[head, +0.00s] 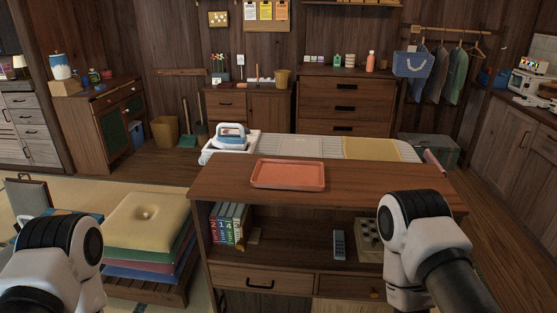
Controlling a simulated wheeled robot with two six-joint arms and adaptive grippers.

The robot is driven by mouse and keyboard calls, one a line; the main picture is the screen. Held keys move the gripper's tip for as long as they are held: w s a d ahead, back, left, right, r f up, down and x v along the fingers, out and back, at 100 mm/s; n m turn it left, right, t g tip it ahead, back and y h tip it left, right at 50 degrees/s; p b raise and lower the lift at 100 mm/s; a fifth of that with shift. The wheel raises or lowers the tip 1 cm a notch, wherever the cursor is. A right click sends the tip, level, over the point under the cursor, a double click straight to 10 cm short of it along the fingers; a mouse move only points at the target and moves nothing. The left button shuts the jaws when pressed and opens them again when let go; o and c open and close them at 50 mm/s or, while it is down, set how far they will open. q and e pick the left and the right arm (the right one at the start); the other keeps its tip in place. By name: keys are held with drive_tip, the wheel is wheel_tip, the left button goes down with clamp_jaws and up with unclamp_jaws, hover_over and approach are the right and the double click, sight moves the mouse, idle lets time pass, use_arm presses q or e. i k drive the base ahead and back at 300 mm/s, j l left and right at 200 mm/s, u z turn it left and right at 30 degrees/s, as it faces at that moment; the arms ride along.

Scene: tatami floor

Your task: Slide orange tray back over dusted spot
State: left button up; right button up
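An orange tray (288,174) with a raised rim lies flat on the left-middle part of the wooden cabinet top (380,185). The tray appears empty. No dusted spot can be told apart on the wood from here. My two arms come in at the lower left and lower right of the head view, both apart from the tray. Only their white and black links show; neither gripper is in the picture.
Below the top, an open shelf holds several books (229,222), a dark remote (339,244) and a board (370,238). An ironing board with an iron (231,136) stands behind. Stacked cushions (147,220) are at left. The top right of the tray is clear.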

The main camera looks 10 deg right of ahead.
sight(269, 173)
drive_tip(key=i+l, duration=0.25)
drive_tip(key=i, duration=0.2)
drive_tip(key=i+l, duration=0.3)
drive_tip(key=i, duration=0.2)
drive_tip(key=u, duration=0.05)
